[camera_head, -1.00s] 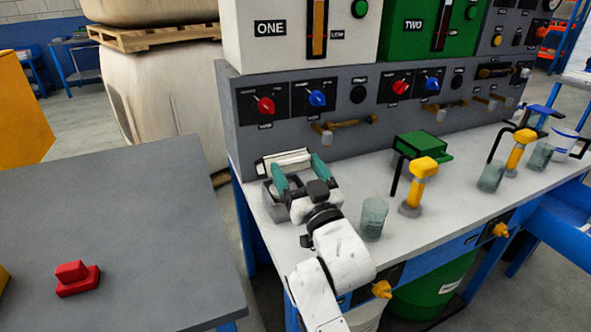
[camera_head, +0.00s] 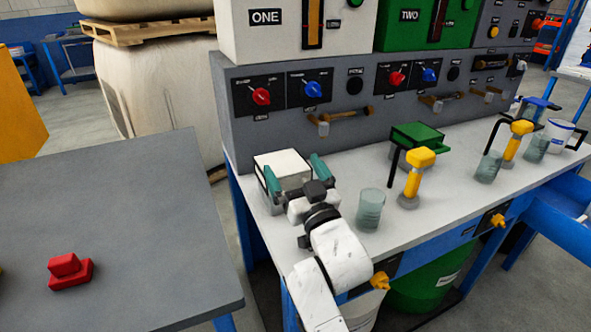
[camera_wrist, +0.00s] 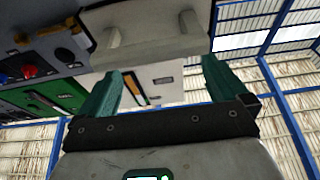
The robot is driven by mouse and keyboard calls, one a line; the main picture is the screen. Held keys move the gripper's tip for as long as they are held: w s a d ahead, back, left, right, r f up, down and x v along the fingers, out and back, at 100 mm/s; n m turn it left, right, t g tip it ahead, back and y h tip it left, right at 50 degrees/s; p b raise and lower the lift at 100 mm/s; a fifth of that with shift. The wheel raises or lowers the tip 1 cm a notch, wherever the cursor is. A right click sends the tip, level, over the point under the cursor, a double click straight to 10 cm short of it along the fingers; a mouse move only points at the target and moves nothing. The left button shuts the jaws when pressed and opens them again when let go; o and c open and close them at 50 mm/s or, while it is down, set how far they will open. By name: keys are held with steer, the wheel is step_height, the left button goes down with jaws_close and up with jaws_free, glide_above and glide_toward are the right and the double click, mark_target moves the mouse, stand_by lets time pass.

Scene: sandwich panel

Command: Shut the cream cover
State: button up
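The cream cover (camera_head: 283,163) shows its broad pale top over a box at the left end of the bench in the head view. It looks close to level, but I cannot tell whether it sits fully down. My gripper (camera_head: 296,174) is at the cover's near side, with its teal fingers spread wide and nothing between them. In the wrist view my gripper (camera_wrist: 164,78) also has its fingers apart. A pale panel there, probably the cover (camera_wrist: 150,30), lies beyond the fingertips. My gripper hides the box's near side; contact cannot be told.
A clear glass (camera_head: 370,208) stands right of my arm, near a yellow tap (camera_head: 413,178). A green box (camera_head: 415,140) is farther back. The grey control panel (camera_head: 235,120) rises behind the cover. A separate grey table (camera_head: 110,200) at left holds a red object (camera_head: 69,271).

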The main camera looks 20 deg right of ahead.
steer(key=shift+r, duration=0.4)
steer(key=s+r+p, duration=0.4)
steer(key=s+r, duration=0.8)
steer(key=s, duration=0.2)
steer(key=shift+a+r, duration=0.2)
steer(key=shift+s, duration=0.15)
